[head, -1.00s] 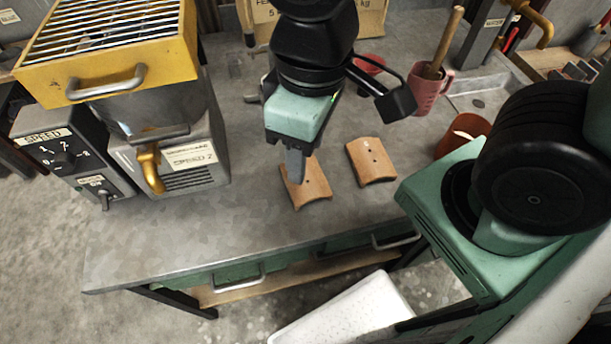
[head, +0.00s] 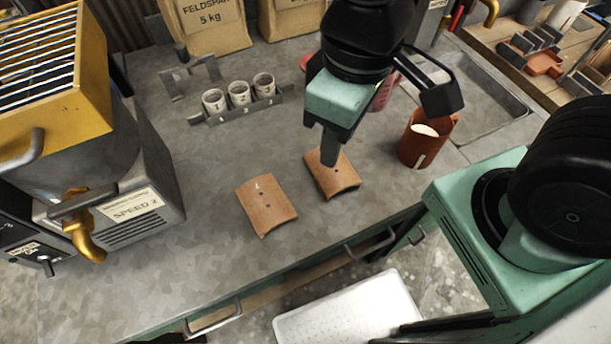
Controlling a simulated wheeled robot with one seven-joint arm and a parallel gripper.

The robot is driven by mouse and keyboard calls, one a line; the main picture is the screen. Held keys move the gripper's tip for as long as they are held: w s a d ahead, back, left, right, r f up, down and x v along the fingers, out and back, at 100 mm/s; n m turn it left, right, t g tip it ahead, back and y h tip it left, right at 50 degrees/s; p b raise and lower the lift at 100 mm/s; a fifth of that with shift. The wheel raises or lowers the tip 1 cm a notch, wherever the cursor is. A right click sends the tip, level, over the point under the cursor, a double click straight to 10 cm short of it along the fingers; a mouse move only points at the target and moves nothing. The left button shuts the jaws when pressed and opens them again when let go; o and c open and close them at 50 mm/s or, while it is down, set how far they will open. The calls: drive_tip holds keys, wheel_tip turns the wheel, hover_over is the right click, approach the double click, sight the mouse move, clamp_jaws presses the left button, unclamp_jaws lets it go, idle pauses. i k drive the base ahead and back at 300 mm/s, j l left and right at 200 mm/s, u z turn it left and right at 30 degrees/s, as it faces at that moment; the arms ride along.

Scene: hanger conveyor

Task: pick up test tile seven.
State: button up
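Two curved terracotta tiles lie on the grey metal bench in the head view. The left tile (head: 266,208) has two small dark holes and a small pale mark near its top that looks like a 4, though it is too small to be sure. The right tile (head: 342,182) is partly covered by my gripper (head: 329,158), and I see no number on it. My gripper points down with its grey fingertips over the back left part of the right tile. I cannot tell whether they touch it. The fingers overlap in this view, so their gap is hidden.
A rack (head: 243,113) holds three white numbered cups behind the tiles. A terracotta pot (head: 417,151) stands right of the right tile, near a sink (head: 489,103). A machine (head: 140,180) stands at left. A white tray (head: 347,312) is below the bench's front edge.

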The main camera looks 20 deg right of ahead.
sight(263, 219)
drive_tip(key=k+j+z, duration=0.1)
drive_tip(key=z, duration=0.3)
drive_tip(key=k+j+z, duration=0.1)
drive_tip(key=j+z, duration=0.25)
drive_tip(key=k+j+z, duration=0.1)
drive_tip(key=z, duration=0.3)
drive_tip(key=k+j+z, duration=0.1)
drive_tip(key=z, duration=0.25)
drive_tip(key=k+j, duration=0.2)
drive_tip(key=k, duration=0.35)
